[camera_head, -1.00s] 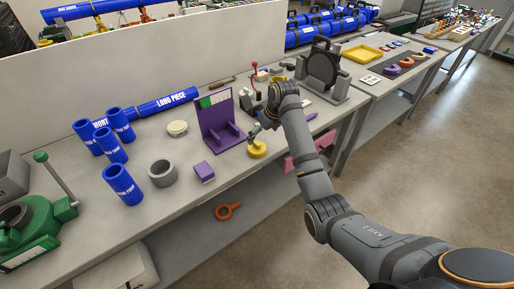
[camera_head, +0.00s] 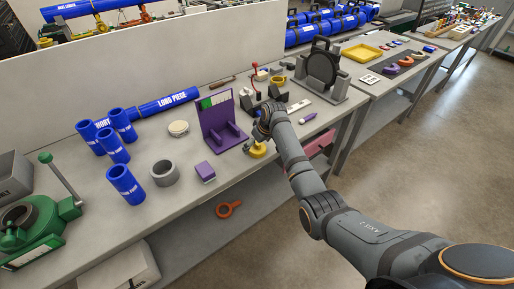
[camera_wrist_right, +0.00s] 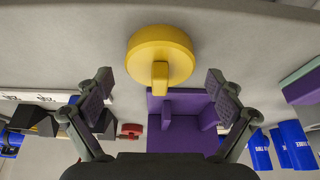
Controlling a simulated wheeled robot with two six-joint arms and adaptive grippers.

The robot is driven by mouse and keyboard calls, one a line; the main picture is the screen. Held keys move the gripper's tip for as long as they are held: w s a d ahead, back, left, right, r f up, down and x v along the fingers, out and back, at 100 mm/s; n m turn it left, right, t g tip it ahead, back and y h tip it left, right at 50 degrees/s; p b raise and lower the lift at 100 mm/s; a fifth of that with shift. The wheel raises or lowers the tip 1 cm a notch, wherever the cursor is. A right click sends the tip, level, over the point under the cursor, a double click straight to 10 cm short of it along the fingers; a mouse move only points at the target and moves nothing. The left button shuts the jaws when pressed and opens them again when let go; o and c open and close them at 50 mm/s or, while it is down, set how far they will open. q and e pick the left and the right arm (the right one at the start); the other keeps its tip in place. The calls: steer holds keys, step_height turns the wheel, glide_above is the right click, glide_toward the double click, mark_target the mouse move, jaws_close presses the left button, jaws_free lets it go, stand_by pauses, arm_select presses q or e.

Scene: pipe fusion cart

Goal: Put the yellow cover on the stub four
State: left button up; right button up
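The yellow cover (camera_head: 258,151) lies on the workbench just right of the purple stand. In the right wrist view the yellow cover (camera_wrist_right: 160,48) is a round disc with a raised grip bar. My right gripper (camera_head: 252,142) is right at the cover in the head view. In the right wrist view my right gripper (camera_wrist_right: 160,88) is open, its fingers spread to either side below the disc, with nothing between the pads. Several blue stubs stand upright on the left of the bench, the nearest blue stub (camera_head: 126,186) in front; their small labels are unclear, so I cannot tell which is four. My left gripper is out of view.
The purple stand (camera_head: 222,125), a small purple block (camera_head: 204,172) and a grey ring (camera_head: 163,173) lie between the cover and the stubs. A long blue pipe (camera_head: 168,103) lies behind. A green clamp (camera_head: 38,225) is at the left. Some bare bench surface surrounds the stubs.

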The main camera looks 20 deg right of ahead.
steer(key=c, duration=0.8)
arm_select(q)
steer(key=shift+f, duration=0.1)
arm_select(e)
steer(key=shift+r, duration=0.1)
steer(key=shift+r+b, duration=0.25)
steer(key=shift+b, duration=0.05)
arm_select(q)
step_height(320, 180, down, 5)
steer(key=b, duration=0.4)
steer(key=shift+b, duration=0.3)
arm_select(e)
steer(key=s+d+r, duration=0.6)
steer(key=d+r, duration=0.6)
steer(key=shift+s+d+r, duration=0.15)
steer(key=shift+s+r, duration=0.05)
steer(key=shift+s, duration=0.15)
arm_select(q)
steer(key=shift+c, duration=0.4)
